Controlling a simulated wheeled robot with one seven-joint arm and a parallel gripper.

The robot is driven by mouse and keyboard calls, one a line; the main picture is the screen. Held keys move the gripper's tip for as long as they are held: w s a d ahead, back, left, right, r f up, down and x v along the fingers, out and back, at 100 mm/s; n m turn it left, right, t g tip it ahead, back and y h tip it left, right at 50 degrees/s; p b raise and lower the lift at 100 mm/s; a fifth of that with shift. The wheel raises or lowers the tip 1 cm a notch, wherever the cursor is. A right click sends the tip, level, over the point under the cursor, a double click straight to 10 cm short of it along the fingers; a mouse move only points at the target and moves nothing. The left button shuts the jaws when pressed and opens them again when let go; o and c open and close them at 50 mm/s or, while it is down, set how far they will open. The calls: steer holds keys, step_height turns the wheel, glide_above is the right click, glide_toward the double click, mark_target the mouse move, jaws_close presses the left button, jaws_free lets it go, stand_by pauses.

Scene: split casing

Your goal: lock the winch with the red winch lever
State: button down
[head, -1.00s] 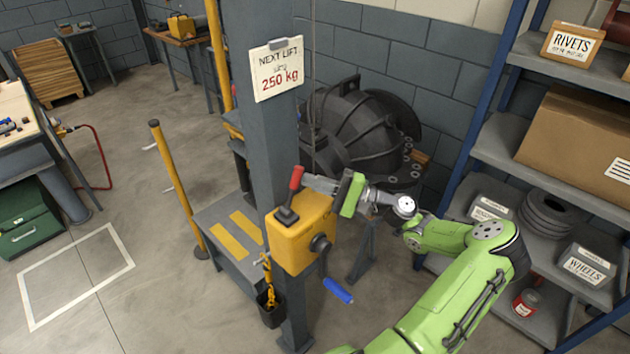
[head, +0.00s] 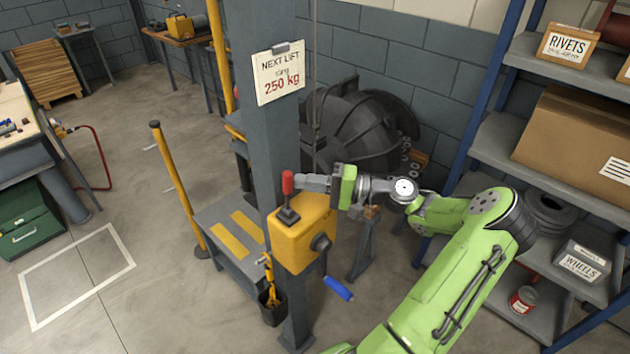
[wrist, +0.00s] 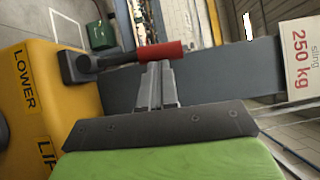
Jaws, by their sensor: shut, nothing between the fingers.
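The red winch lever (head: 288,183) stands roughly upright on top of the yellow winch box (head: 303,238), which is fixed to the grey post. In the wrist view the lever's red grip (wrist: 146,53) lies across the picture just beyond my fingertips. My gripper (head: 300,182) is shut and empty, its fingertips beside the red grip on the right; they look touching or nearly so. It also shows in the wrist view (wrist: 157,70). The box face in the wrist view (wrist: 35,95) reads "LOWER" and part of another word.
The grey post (head: 265,130) carries a sign (head: 278,72) reading "NEXT LIFT sling 250 kg". A black holder (head: 271,308) with yellow items hangs below the box. Metal shelving (head: 485,150) stands at the right, and a yellow bollard (head: 178,190) at the left.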

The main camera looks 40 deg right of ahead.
steer(key=shift+s+a+r+n+g+h+b, duration=0.15)
steer(key=shift+a+n+g+h+b, duration=0.2)
steer(key=shift+a+n, duration=0.45)
steer(key=shift+w+a+r+n+g+h+b, duration=0.15)
steer(key=shift+a+n+g+h, duration=0.3)
steer(key=shift+a+n, duration=0.35)
steer(key=shift+s+a+r+n+g+h+b, duration=0.1)
steer(key=shift+a+n+g+h+b, duration=0.2)
steer(key=shift+a+n+h, duration=0.35)
steer(key=shift+a, duration=0.15)
